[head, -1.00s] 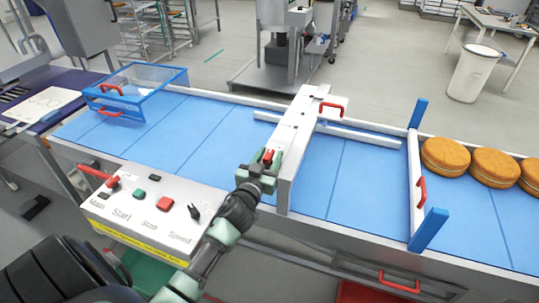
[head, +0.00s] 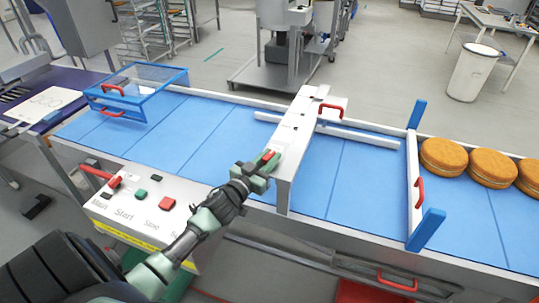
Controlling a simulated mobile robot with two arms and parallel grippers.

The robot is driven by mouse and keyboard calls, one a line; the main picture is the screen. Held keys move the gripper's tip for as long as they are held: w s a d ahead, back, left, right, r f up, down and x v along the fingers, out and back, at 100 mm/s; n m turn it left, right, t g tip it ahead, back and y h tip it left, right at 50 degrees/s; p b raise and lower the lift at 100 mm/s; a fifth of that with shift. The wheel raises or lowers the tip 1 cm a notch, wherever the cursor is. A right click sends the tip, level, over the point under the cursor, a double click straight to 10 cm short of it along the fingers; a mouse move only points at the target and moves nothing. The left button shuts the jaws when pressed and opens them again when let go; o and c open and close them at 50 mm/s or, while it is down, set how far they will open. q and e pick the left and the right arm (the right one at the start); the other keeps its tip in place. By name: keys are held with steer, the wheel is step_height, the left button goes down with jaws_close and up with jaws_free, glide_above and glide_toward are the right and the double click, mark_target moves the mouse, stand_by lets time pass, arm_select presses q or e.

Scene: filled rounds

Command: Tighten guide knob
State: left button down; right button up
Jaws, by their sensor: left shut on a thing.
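The red guide knob (head: 268,156) sits at the near end of the white guide bridge (head: 297,135) over the blue conveyor. Only a small red part of it shows between my fingers. My left gripper (head: 267,161) is shut on the knob, with its arm reaching in from the lower left over the control panel. White guide rails (head: 340,132) lie along the belt behind and beside the bridge. My right gripper is out of view.
The control panel (head: 128,212) with Main, Start and Stop stands in front of the belt; my arm hides its right part. A blue-framed clear cover (head: 150,78) is at left. A gate (head: 414,190) with blue posts stands before several round cakes (head: 443,157) at right.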

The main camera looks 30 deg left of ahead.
arm_select(q)
steer(key=m+h, duration=0.2)
steer(key=shift+a+f+h, duration=0.1)
steer(key=shift+h, duration=0.3)
steer(key=m+h+b, duration=0.1)
steer(key=h, duration=0.1)
steer(key=shift+f+m+g+h, duration=0.15)
steer(key=shift+m+g+h, duration=0.25)
steer(key=m+g+h+b, duration=0.3)
steer(key=g+h+b, duration=0.1)
steer(key=b, duration=0.3)
steer(key=m+g+h+b, duration=0.3)
steer(key=m+g+b, duration=0.1)
steer(key=b, duration=0.3)
steer(key=m+g+h+b, duration=0.3)
steer(key=g+h+b, duration=0.1)
steer(key=b, duration=0.3)
steer(key=shift+s+d+m+h, duration=0.1)
steer(key=shift+d+m+h, duration=0.2)
steer(key=shift+d+m, duration=0.1)
steer(key=shift+s+m+g+b, duration=0.1)
steer(key=shift+m+g+b, duration=0.3)
steer(key=shift+g+b, duration=0.25)
steer(key=c, duration=1.3)
jaws_free()
steer(key=shift+r, duration=0.2)
